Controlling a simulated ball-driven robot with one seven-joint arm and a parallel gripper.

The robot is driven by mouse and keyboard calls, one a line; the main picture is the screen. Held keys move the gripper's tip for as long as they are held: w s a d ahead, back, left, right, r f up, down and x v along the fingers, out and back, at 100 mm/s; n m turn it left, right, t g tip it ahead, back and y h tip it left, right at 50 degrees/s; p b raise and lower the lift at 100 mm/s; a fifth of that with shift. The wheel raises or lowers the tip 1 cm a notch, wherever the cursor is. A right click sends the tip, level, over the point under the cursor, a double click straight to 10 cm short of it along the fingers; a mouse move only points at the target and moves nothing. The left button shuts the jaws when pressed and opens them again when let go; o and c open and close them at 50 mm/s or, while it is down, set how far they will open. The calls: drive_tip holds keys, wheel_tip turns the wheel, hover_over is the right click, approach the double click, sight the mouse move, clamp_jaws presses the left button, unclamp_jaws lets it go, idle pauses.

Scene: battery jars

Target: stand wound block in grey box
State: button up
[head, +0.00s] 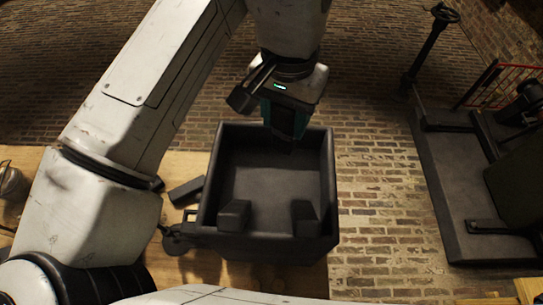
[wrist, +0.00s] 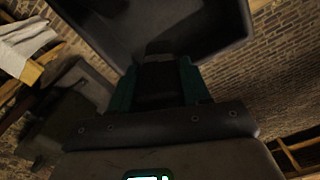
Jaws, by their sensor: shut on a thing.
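The grey box (head: 327,190) is open-topped and dark, and stands at the wooden table's right edge. My gripper (head: 285,125) is over the far end of the box, pointing down, with teal fingers shut on a dark block. The block's lower end (head: 284,146) shows just below the fingers, at the far inner wall. In the wrist view the dark block (wrist: 160,72) sits between the teal fingers, against the box (wrist: 215,30). Its windings are too dark to make out. I cannot tell whether it touches the box floor.
Two dark blocky shapes (head: 235,215) (head: 303,217) stand in the box's near corners. A small dark block (head: 187,191) and a dark round-ended item (head: 178,240) lie on the table (head: 180,163) left of the box. A dark platform machine (head: 450,190) stands at right on brick floor.

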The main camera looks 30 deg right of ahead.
sight(283, 150)
drive_tip(key=shift+f+b, duration=3.8)
drive_tip(key=shift+f, duration=0.7)
drive_tip(key=shift+f, duration=0.2)
drive_tip(key=o, duration=1.2)
wheel_tip(283, 150, up, 11)
drive_tip(key=p, duration=0.9)
drive_tip(key=shift+f, duration=0.2)
drive_tip(key=shift+r+p, duration=0.5)
drive_tip(key=shift+r, duration=0.4)
